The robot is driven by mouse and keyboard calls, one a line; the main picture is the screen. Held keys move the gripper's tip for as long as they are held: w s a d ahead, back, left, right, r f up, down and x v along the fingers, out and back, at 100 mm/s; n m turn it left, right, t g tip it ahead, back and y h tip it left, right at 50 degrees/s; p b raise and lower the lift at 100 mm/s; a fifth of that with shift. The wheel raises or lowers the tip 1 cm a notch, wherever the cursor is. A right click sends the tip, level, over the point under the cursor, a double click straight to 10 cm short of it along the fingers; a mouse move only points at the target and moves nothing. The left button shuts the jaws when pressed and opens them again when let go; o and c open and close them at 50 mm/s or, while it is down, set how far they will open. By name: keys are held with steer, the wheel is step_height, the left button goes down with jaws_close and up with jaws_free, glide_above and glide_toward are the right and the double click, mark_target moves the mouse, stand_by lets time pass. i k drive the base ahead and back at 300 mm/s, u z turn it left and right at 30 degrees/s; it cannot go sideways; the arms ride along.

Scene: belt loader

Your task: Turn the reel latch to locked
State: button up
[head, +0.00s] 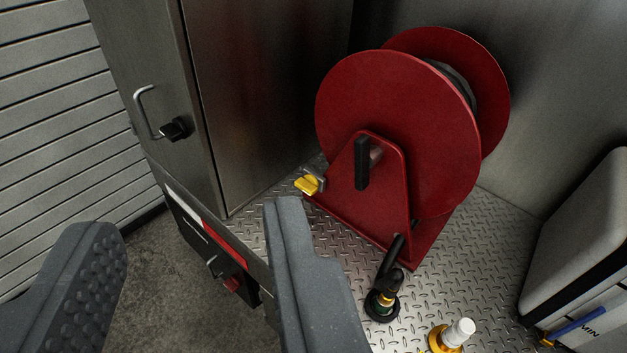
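A red hose reel (400,125) stands on a tread-plate deck, held by a red triangular bracket (375,205). A small yellow tab on a grey stub (307,184) sticks out at the left foot of the bracket; it looks like the reel latch. A black upright handle (362,163) sits on the bracket's face; I cannot tell its function. My gripper (188,222) is open and empty, its two grey fingers wide apart in the foreground. The right finger's tip is just below and left of the yellow tab, apart from it in the picture.
A metal cabinet (255,80) with a handle stands left of the reel. A black hose fitting (384,295) and a white-topped brass fitting (452,335) are on the deck (490,240) in front. A white case (585,240) stands at right. A slatted shutter (50,110) is at far left.

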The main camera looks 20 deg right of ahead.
mark_target(308, 184)
steer(key=u, duration=1.9)
steer(key=k, duration=0.85)
steer(key=z, duration=1.35)
steer(key=i, duration=1)
